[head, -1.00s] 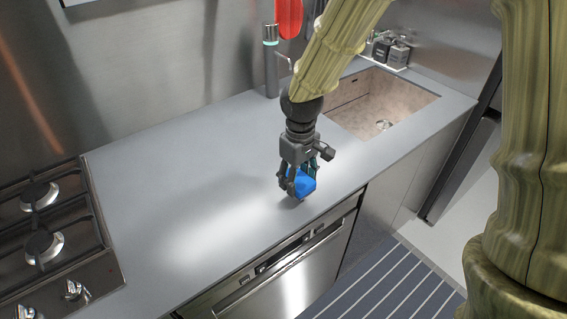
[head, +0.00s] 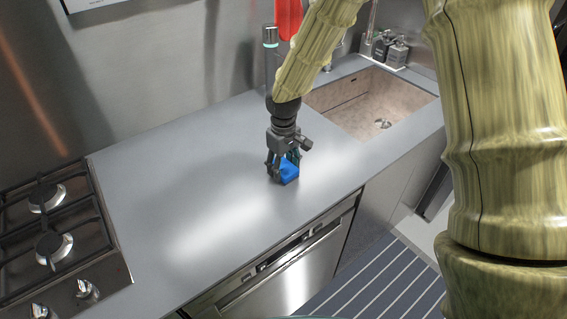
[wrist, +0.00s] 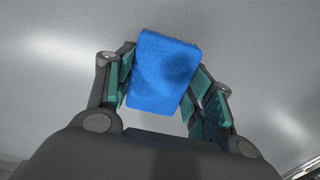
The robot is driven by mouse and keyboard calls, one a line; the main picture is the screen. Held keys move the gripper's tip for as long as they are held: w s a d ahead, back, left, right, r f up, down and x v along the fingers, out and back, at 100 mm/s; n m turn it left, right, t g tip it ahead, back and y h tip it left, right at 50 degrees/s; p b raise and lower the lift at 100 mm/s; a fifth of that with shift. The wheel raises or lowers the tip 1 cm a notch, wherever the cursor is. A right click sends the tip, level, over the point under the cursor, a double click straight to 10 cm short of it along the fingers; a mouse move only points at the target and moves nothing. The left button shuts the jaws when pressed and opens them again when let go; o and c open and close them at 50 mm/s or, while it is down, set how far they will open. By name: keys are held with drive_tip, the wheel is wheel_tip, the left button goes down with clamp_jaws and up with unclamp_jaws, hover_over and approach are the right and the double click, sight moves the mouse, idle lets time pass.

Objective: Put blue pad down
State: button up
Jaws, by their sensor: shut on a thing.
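The blue pad (head: 289,172) is between the fingers of my gripper (head: 283,168) in the head view, low at the grey countertop. In the wrist view the pad (wrist: 164,72) is a blue block, slightly tilted, with the green-lined fingers of my gripper (wrist: 163,88) closed on both its sides. Whether its underside touches the countertop (head: 170,190) cannot be told for sure.
A sink (head: 370,108) lies behind and to the right of my gripper. A gas hob (head: 55,235) is at the left. A dark cylinder (head: 270,55) stands by the back wall. The counter between hob and gripper is bare. A striped runner (head: 375,285) lies on the floor.

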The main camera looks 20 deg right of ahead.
sight(283, 167)
drive_tip(key=shift+f, duration=0.2)
drive_tip(key=o, duration=0.9)
drive_tip(key=shift+f, duration=0.15)
drive_tip(key=shift+f+b, duration=0.2)
drive_tip(key=shift+b, duration=0.4)
wheel_tip(283, 167, up, 11)
drive_tip(key=b, duration=0.2)
drive_tip(key=shift+a+r, duration=0.1)
drive_tip(key=shift+a, duration=0.05)
